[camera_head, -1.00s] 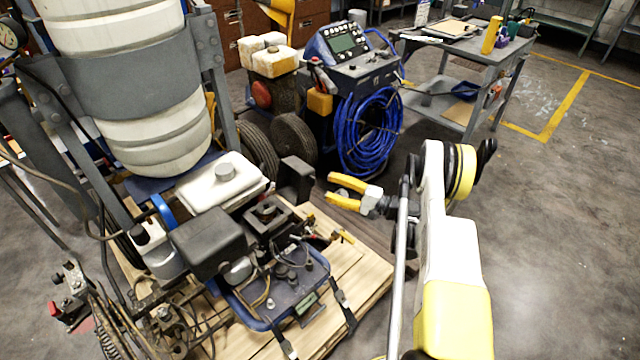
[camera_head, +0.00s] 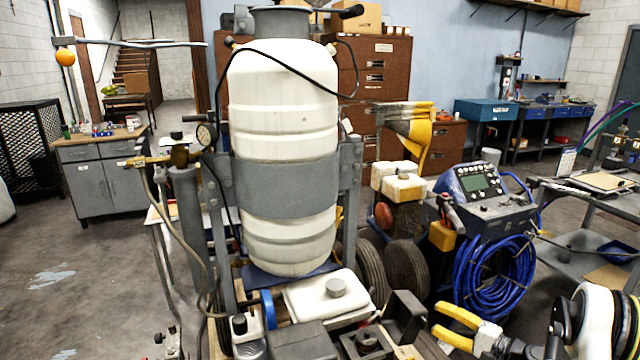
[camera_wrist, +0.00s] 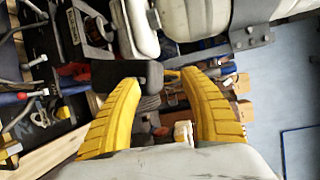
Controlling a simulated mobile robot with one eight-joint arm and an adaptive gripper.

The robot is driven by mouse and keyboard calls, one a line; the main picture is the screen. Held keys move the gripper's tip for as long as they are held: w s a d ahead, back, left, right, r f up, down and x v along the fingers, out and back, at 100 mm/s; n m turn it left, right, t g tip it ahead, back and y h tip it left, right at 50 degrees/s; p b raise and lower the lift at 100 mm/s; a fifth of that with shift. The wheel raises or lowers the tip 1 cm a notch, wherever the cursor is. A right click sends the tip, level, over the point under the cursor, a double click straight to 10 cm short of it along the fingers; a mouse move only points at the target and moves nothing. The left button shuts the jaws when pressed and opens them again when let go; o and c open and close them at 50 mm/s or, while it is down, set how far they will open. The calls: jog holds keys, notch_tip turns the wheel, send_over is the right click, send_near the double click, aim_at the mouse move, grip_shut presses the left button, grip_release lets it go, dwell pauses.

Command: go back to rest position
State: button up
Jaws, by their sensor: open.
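My gripper (camera_head: 456,326) shows at the lower right of the head view, with its yellow fingers apart and nothing between them. It is to the right of the line striper, near its engine end and in front of the blue hose coil. The line striper's large white tank (camera_head: 284,130) stands upright in a grey metal band at the middle. In the wrist view the two yellow fingers of my gripper (camera_wrist: 160,92) are spread, with a black part of the machine (camera_wrist: 127,76) beyond them. Most of the striper's lower frame is cut off in the head view.
A blue machine with a coiled blue hose (camera_head: 497,278) stands close behind my gripper. A grey work table (camera_head: 590,200) is at the right. A grey cabinet (camera_head: 100,180) stands at the back left. Open floor (camera_head: 60,290) lies at the left.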

jog(key=s+a+r+n+g+h, duration=0.2)
jog(key=s+a+r+h, duration=0.1)
jog(key=a+r, duration=0.5)
jog(key=s+a+r+n+g+h, duration=0.25)
jog(key=a+r, duration=0.35)
jog(key=r, duration=0.4)
jog(key=s+a+r+n+h, duration=0.1)
jog(key=s+n+h, duration=0.1)
jog(key=s, duration=1.1)
jog(key=s+a+r+n+h, duration=0.2)
jog(key=s+n+h, duration=0.1)
jog(key=s, duration=0.9)
jog(key=shift+s+a+n+g+h, duration=0.2)
jog(key=shift+s+n+g+h, duration=0.2)
jog(key=shift+n, duration=0.35)
